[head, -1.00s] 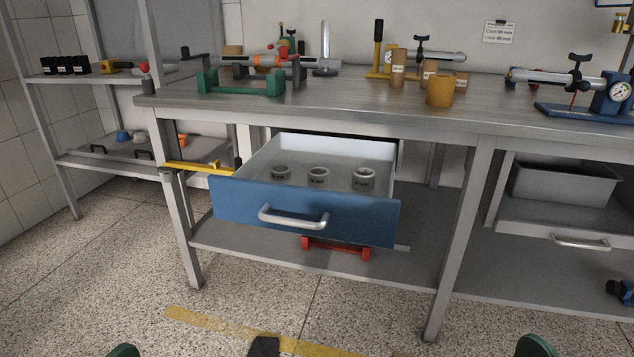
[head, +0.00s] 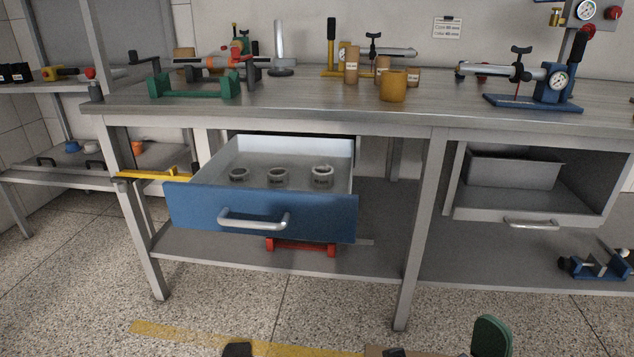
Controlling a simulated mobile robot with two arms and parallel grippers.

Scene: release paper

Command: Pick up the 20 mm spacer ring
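Three grey spacer rings stand in a row inside the open blue-fronted drawer (head: 190,207). The left ring (head: 238,180) looks the lowest, the middle ring (head: 277,183) is a little taller, and the right ring (head: 322,183) looks the tallest. Each seems to have a small marking on its side, too small to read, so I cannot tell by label which is the 20 mm one.
The drawer hangs under a grey workbench (head: 300,118) carrying a green stand (head: 195,88), an orange cup (head: 393,87) and a blue gauge press (head: 530,103). A yellow bar (head: 155,175) lies left of the drawer. A red object (head: 300,246) sits below. The floor in front is mostly clear.

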